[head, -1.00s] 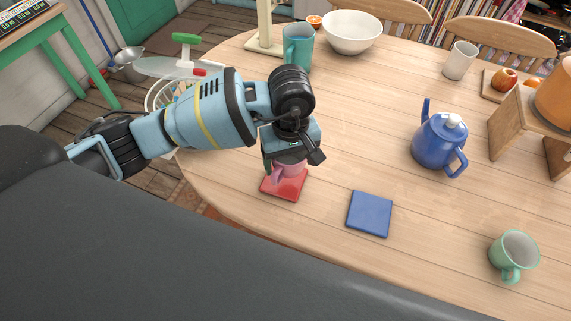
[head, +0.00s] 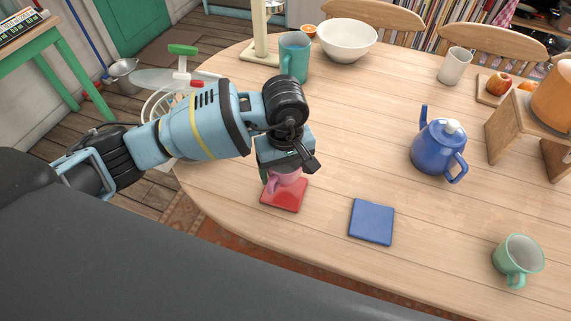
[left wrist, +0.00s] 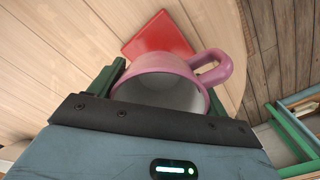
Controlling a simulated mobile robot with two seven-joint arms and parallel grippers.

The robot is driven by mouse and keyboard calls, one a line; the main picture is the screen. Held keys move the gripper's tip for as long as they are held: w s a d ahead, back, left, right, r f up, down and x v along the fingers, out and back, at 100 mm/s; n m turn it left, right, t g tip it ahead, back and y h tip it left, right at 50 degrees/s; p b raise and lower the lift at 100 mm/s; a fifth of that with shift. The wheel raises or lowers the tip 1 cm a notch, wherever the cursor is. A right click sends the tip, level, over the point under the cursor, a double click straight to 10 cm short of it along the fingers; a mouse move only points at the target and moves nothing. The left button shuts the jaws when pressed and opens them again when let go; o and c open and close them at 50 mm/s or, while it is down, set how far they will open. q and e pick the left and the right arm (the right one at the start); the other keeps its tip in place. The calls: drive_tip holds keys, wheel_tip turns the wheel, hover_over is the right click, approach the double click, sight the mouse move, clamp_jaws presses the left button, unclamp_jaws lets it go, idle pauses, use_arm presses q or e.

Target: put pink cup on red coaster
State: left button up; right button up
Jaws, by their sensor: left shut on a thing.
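The pink cup (head: 285,181) is in my left gripper (head: 287,168), over the far part of the red coaster (head: 283,196) in the head view. The gripper hides much of the cup there. In the left wrist view, the pink cup (left wrist: 165,70) sits between the fingers of the left gripper (left wrist: 163,85), its open rim towards the camera and its handle to the right. The red coaster (left wrist: 158,36) shows beyond the cup, partly covered by it. I cannot tell whether cup and coaster touch. My right gripper is not in view.
A blue coaster (head: 371,222) lies to the right of the red one. A blue teapot (head: 438,148), a green cup (head: 517,258), a teal mug (head: 294,57) and a white bowl (head: 346,41) stand on the table.

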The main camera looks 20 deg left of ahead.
sight(285, 191)
use_arm(q)
wheel_tip(285, 191, down, 4)
drive_tip(key=shift+r+b, duration=0.25)
drive_tip(key=shift+b, duration=0.5)
drive_tip(key=shift+f, duration=0.3)
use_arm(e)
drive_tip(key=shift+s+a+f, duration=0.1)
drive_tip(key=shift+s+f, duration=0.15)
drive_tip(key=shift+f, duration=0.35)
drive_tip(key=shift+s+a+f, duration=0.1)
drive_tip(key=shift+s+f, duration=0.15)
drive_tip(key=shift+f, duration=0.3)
use_arm(q)
drive_tip(key=shift+f+b, duration=0.5)
drive_tip(key=shift+f, duration=0.15)
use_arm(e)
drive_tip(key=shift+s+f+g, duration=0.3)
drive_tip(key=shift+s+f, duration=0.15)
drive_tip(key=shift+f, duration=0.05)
use_arm(q)
drive_tip(key=shift+f, duration=0.3)
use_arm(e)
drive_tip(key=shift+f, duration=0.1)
use_arm(q)
drive_tip(key=o, duration=1.1)
drive_tip(key=shift+r, duration=3.95)
